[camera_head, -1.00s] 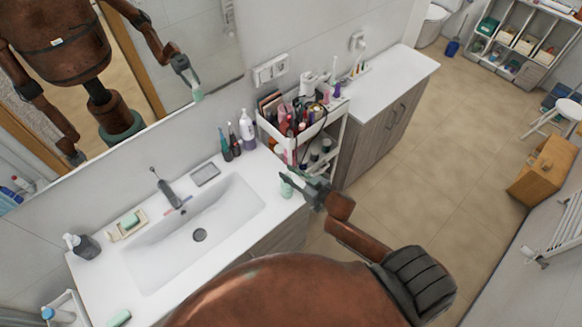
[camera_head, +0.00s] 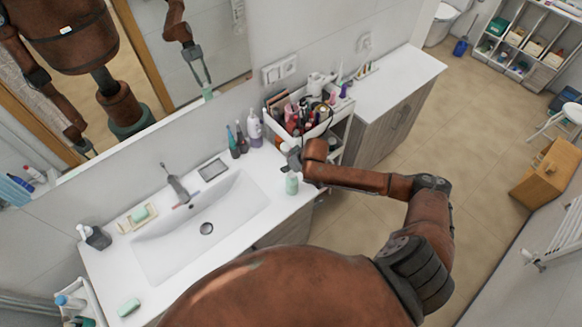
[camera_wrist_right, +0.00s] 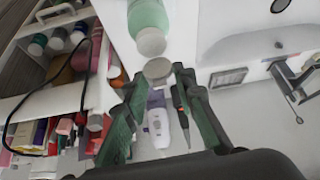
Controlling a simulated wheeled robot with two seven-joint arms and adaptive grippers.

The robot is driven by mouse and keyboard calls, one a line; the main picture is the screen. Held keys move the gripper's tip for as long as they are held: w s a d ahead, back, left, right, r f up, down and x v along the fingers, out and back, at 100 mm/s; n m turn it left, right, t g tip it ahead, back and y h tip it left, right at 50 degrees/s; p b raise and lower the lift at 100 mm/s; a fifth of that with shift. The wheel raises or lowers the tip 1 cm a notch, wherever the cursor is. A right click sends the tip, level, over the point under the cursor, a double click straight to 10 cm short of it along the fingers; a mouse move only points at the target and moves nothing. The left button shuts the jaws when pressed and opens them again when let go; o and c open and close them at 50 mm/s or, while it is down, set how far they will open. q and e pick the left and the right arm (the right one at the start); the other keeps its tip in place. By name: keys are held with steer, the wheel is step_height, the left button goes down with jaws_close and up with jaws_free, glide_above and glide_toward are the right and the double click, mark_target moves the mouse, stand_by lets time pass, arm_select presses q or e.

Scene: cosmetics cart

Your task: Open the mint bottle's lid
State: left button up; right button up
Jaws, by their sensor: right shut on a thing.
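The mint bottle (camera_head: 292,185) stands upright on the counter near its right end, beside the sink. In the right wrist view its mint body (camera_wrist_right: 148,16) and pale round top (camera_wrist_right: 151,42) show at the upper middle. My right gripper (camera_head: 293,155) is just above the bottle. In the wrist view its fingers (camera_wrist_right: 155,76) are shut on a small grey round lid (camera_wrist_right: 157,68), which looks apart from the bottle's top. My left gripper is not directly in view; only a mirror reflection of an arm shows at the left.
The sink (camera_head: 205,215) lies left of the bottle. Dark bottles and a white pump bottle (camera_head: 254,128) stand behind it by the wall. A crowded cosmetics cart (camera_head: 335,117) is just right of the gripper. The counter around the bottle is clear.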

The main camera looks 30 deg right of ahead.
steer(key=shift+w+a+f+g, duration=0.1)
steer(key=shift+w+f+g, duration=0.05)
steer(key=shift+g, duration=0.55)
steer(key=shift+f, duration=0.15)
jaws_close()
steer(key=o, duration=0.8)
jaws_free()
steer(key=o, duration=0.3)
steer(key=shift+o, duration=0.2)
steer(key=shift+r, duration=0.25)
